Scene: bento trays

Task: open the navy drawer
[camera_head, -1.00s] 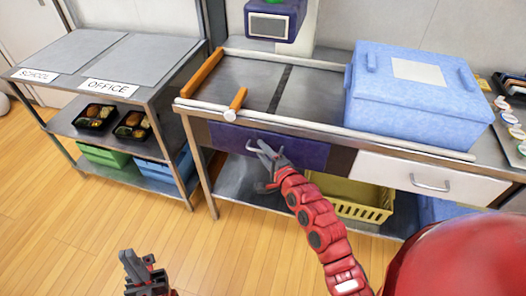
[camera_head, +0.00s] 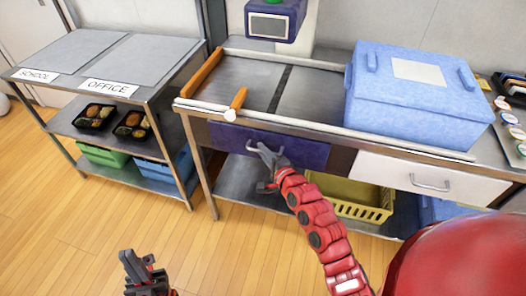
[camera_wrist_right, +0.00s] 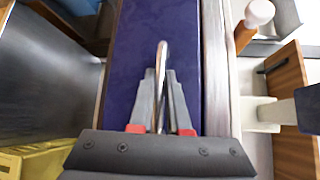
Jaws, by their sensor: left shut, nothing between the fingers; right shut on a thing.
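The navy drawer (camera_head: 300,151) is in the front of the steel counter, left of a white drawer. Its front looks flush with the counter, so it appears closed. My right gripper (camera_head: 266,152) is at the drawer's handle, left of the middle of the front. In the right wrist view the two fingers (camera_wrist_right: 161,108) are shut on the metal handle (camera_wrist_right: 162,58), with the navy front (camera_wrist_right: 130,45) behind it. My left gripper (camera_head: 140,262) is low at the front, over the floor, shut and empty, well away from the drawer.
A white drawer (camera_head: 450,184) is to the right, with a yellow basket (camera_head: 365,211) under the counter. A blue box (camera_head: 415,105) stands on the counter (camera_head: 235,78). A shelf rack (camera_head: 165,118) with bento trays stands left. The wooden floor (camera_head: 90,225) in front is clear.

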